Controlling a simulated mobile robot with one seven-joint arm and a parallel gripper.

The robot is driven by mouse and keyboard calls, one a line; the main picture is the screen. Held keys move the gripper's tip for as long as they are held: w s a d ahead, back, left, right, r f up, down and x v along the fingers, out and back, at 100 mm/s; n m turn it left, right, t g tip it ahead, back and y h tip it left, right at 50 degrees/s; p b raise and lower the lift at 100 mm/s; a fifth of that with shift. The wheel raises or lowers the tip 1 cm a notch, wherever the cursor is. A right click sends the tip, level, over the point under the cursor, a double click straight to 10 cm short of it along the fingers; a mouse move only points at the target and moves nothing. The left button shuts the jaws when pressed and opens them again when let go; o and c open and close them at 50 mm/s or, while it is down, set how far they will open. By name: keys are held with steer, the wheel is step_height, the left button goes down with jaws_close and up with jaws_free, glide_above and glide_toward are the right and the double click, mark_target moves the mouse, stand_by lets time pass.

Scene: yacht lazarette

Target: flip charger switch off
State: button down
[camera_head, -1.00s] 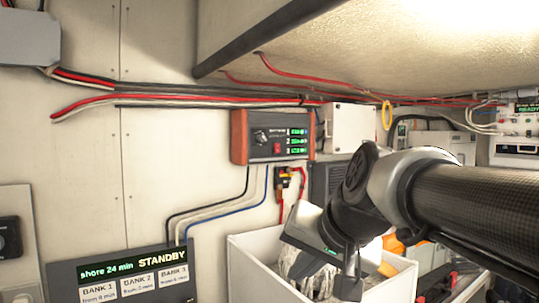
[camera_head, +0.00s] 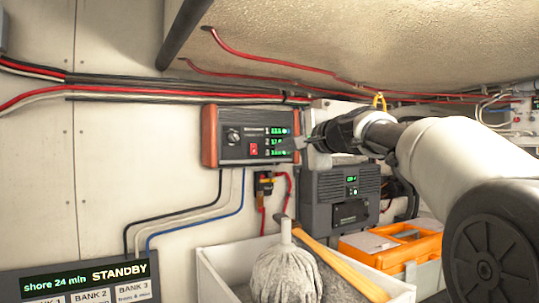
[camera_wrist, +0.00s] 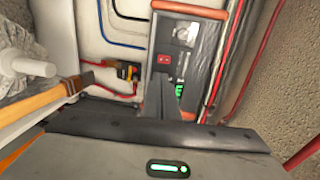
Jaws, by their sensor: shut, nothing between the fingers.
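The charger (camera_head: 232,154) is a dark box with red-brown end caps, fixed to the white wall. Its face has a knob, a small red switch (camera_head: 253,149) and green readouts on the right. I cannot tell which way the switch is set. My gripper (camera_head: 300,144) is shut and empty, its tip at the charger's right end, right of the switch and partly over the readouts' edge. In the wrist view the charger (camera_wrist: 187,58) appears turned on end. There the red switch (camera_wrist: 163,59) is visible beyond the dark fingers (camera_wrist: 160,98), which cover part of the readouts.
A white bin (camera_head: 212,272) holding a mop (camera_head: 284,275) stands below. A dark grey unit (camera_head: 322,187) and an orange box (camera_head: 385,250) are to the right. Cables (camera_head: 150,93) run above the charger. A panel (camera_head: 75,283) at lower left reads STANDBY.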

mark_target(254, 152)
steer(key=shift+r, duration=0.1)
steer(key=p+x, duration=0.6)
steer(key=x, duration=0.7)
steer(key=shift+w+a, duration=0.25)
steer(key=shift+w, duration=0.05)
steer(key=shift+w+a, duration=0.1)
